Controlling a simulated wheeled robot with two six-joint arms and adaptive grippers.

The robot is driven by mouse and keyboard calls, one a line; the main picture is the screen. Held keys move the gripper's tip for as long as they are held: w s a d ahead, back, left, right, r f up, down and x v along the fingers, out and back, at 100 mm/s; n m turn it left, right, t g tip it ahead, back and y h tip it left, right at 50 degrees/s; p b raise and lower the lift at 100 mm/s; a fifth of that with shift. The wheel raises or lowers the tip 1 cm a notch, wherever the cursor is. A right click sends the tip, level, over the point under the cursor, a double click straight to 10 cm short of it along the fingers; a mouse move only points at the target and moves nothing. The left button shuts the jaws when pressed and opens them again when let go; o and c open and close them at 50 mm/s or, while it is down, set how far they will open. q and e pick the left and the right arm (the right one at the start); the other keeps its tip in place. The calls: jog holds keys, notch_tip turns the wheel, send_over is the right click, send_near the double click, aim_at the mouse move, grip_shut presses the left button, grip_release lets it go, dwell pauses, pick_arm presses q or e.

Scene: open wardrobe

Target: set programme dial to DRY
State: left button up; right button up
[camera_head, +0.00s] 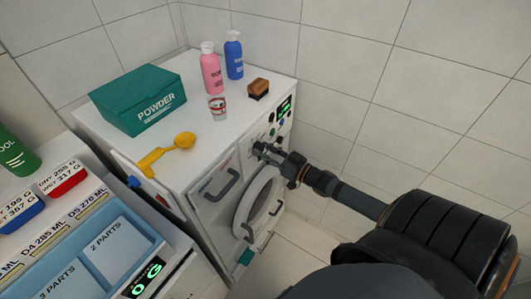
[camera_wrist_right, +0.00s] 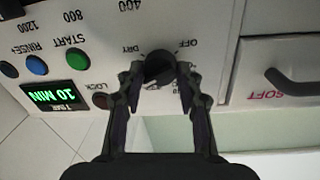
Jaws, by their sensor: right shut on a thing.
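The white washing machine (camera_head: 190,85) has its control panel on the front right. The black programme dial (camera_wrist_right: 160,68) shows in the right wrist view, where the picture is upside down. The labels OFF and DRY lie near the dial; its pointer is too dark to read. My right gripper (camera_head: 262,151) reaches the panel from the right and hides the dial in the head view. In the right wrist view its two fingers (camera_wrist_right: 158,76) are shut on the dial, one on each side. My left gripper is not in view.
Beside the dial are the green START button (camera_wrist_right: 77,59), blue RINSE button (camera_wrist_right: 36,65) and a display (camera_wrist_right: 55,95) reading 10 MIN. The SOFT drawer handle (camera_wrist_right: 292,78) is close by. A powder box (camera_head: 135,98), pink bottle (camera_head: 211,74) and yellow scoop (camera_head: 168,150) are on top.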

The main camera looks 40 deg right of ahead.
jog(key=m+b, duration=0.3)
jog(key=m, duration=0.8)
jog(key=shift+d+f+g+b, duration=0.1)
jog(key=shift+g+b, duration=0.25)
jog(key=shift+g, duration=0.05)
jog(key=shift+m, duration=0.4)
jog(key=o, duration=1.1)
jog(key=shift+o, duration=0.2)
jog(key=shift+r, duration=0.25)
